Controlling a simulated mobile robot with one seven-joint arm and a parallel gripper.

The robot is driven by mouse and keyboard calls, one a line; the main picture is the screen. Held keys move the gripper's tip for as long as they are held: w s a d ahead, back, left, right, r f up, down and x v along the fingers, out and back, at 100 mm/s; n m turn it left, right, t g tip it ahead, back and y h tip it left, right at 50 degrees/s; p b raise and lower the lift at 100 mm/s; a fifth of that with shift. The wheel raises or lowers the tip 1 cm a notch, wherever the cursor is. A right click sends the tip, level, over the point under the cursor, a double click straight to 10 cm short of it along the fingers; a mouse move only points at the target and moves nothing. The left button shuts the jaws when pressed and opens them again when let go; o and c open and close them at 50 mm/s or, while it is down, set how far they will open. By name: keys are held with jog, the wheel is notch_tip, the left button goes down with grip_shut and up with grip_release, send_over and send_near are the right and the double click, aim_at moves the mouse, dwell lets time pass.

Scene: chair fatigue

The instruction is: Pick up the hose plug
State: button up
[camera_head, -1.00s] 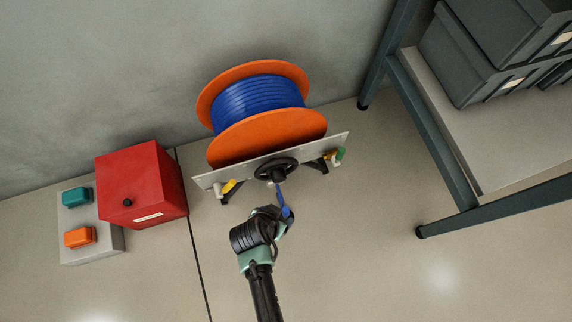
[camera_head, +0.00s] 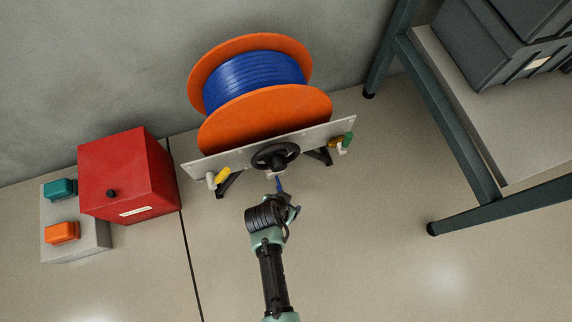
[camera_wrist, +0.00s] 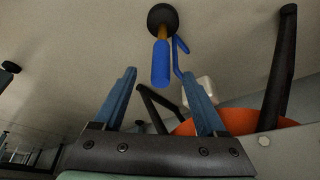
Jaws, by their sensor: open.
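A blue cylinder with a brass neck and a black round end, which looks like the hose plug (camera_wrist: 160,62), shows in the wrist view. It lies ahead of my gripper (camera_wrist: 156,75), in line with the gap between the fingers. A thin blue strip runs beside it. My gripper's two blue fingers are apart and hold nothing. In the head view my gripper (camera_head: 287,201) is just below the reel's black handwheel (camera_head: 275,156). A small blue piece (camera_head: 279,184) shows there by a pale fitting; the plug's black end cannot be made out in that view.
The orange reel (camera_head: 265,117) with blue hose stands behind a grey plate (camera_head: 315,137). The plate carries a yellow lever (camera_head: 221,174) and a green lever (camera_head: 348,139). A red box (camera_head: 130,175) stands left, a shelf frame (camera_head: 440,125) right. The floor around my gripper is bare.

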jog(key=shift+w+d+f, duration=0.1)
jog(key=shift+w+f, duration=0.15)
jog(key=shift+f, duration=0.35)
grip_shut()
jog(key=shift+r, duration=0.1)
dwell(0.9)
